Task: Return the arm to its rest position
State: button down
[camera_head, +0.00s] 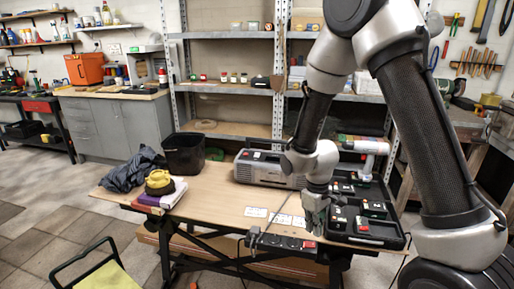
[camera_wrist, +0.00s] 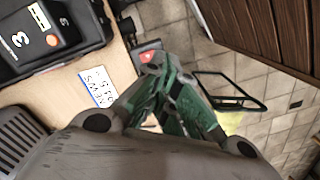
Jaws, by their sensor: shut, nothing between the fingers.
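My gripper (camera_head: 316,224) hangs above the front right part of the workbench (camera_head: 215,190), between the white cards and the black case. In the wrist view my gripper (camera_wrist: 165,75) shows its green-grey fingers brought together at the tips, with nothing between them. My arm is bent, coming in from the right side and reaching down over the bench. Part of the bench behind the arm is hidden.
A black case (camera_head: 388,240) with several small boxes lies at the right. A grey radio-like box (camera_head: 262,170), a black bin (camera_head: 184,153), a yellow cap (camera_head: 159,180) and dark cloth (camera_head: 130,170) are on the bench. White cards (camera_head: 256,212) lie near its front edge.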

jog(key=s+d+r+m+t, duration=0.1)
jog(key=s+d+r, duration=0.3)
jog(key=r, duration=0.6)
jog(key=s+d+r+m+t, duration=0.2)
jog(key=s+d+r+m, duration=0.2)
jog(key=s+r, duration=0.3)
jog(key=s+d+r+m+t, duration=0.2)
jog(key=s+d+r, duration=0.4)
jog(key=r, duration=0.8)
jog(key=shift+s+m, duration=0.15)
jog(key=shift+m, duration=0.15)
